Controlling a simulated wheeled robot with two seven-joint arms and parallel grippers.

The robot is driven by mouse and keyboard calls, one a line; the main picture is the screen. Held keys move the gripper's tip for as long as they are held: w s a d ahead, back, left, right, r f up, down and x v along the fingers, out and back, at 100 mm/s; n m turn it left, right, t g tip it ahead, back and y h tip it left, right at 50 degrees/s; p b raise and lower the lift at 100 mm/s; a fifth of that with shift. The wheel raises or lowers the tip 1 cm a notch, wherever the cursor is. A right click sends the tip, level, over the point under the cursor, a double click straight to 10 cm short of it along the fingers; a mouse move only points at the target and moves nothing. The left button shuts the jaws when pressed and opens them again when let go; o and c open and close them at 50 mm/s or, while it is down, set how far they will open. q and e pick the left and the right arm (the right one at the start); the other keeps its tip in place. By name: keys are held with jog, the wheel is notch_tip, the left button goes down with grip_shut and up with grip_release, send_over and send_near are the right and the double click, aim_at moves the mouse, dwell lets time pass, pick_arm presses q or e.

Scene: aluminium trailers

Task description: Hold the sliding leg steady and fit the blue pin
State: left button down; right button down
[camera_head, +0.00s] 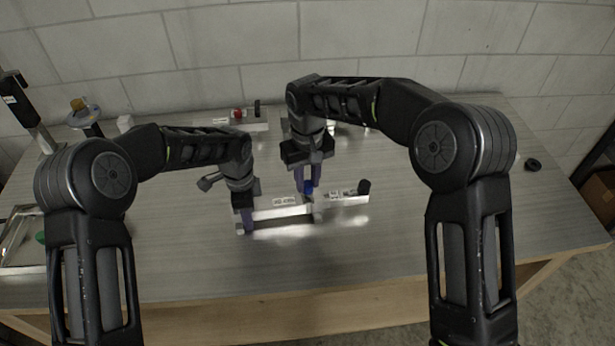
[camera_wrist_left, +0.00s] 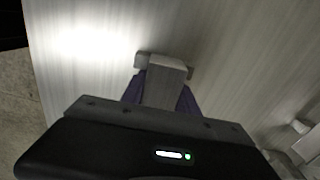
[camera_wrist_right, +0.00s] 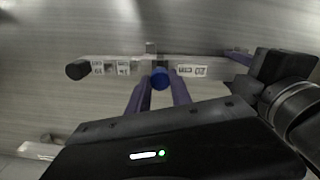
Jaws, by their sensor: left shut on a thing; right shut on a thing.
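The aluminium trailer piece with the sliding leg (camera_head: 285,211) lies across the middle of the table. It has white printed labels and a black end cap (camera_head: 364,186) at its right end. My left gripper (camera_head: 244,226) is shut on the left end of the sliding leg; the left wrist view shows its square grey bar (camera_wrist_left: 163,90) between the fingers. My right gripper (camera_head: 309,190) is shut on the blue pin (camera_wrist_right: 160,78) and holds it at the middle of the piece, beside the labels. Whether the pin sits in a hole cannot be told.
Another piece with a red part (camera_head: 239,114) and a black cap lies at the back of the table. A stand with a yellow-topped disc (camera_head: 82,110) is at the back left, and a tray (camera_head: 22,240) at the left edge. A small black ring (camera_head: 533,164) lies far right. The front table is clear.

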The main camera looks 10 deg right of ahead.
aim_at(308, 184)
jog(key=shift+f, duration=1.2)
jog(key=c, duration=1.1)
grip_release()
notch_tip(308, 184, up, 12)
jog(key=shift+f, duration=0.1)
pick_arm(q)
jog(key=c, duration=0.8)
grip_release()
jog(key=shift+c, duration=0.2)
notch_tip(308, 184, up, 12)
